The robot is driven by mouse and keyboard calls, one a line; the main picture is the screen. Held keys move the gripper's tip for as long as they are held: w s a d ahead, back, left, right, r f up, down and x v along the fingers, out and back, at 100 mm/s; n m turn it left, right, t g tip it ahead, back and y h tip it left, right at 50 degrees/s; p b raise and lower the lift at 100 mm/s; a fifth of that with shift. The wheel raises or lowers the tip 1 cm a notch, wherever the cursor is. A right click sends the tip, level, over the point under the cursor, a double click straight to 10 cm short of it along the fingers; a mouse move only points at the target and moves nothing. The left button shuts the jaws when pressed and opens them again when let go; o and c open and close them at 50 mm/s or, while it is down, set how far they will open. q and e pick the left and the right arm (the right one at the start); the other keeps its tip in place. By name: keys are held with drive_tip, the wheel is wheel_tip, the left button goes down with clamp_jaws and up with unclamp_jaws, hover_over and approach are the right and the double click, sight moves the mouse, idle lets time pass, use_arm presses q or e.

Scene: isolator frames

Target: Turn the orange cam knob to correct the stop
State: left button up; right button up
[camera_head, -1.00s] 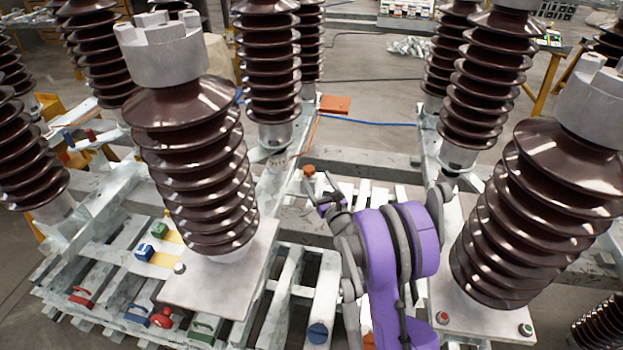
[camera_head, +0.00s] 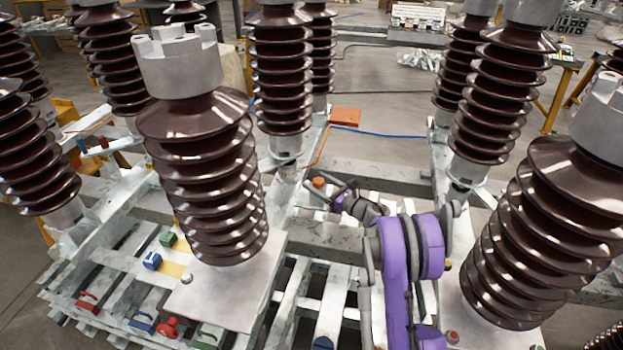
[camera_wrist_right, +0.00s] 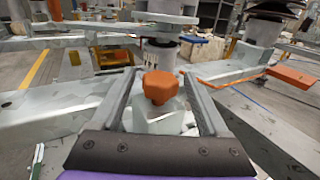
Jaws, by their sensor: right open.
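The orange cam knob (camera_head: 318,183) sits on the pale frame behind the front cross beam in the head view. In the right wrist view the knob (camera_wrist_right: 160,87) has a lobed top and stands on a pale metal mount. My right gripper (camera_head: 329,198) is just in front of it in the head view. In the wrist view the right gripper (camera_wrist_right: 163,80) is open, with one grey finger on each side of the knob and gaps between. Contact with the knob does not show. My left gripper is not in view.
Tall brown ribbed insulators (camera_head: 205,170) stand left and right of my arm. An orange plate (camera_head: 345,116) lies behind the knob. Blue (camera_head: 152,261), green and red fittings sit on the slats at left.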

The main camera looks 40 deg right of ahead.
drive_tip(key=shift+w+a, duration=0.2)
drive_tip(key=shift+w, duration=1.2)
clamp_jaws()
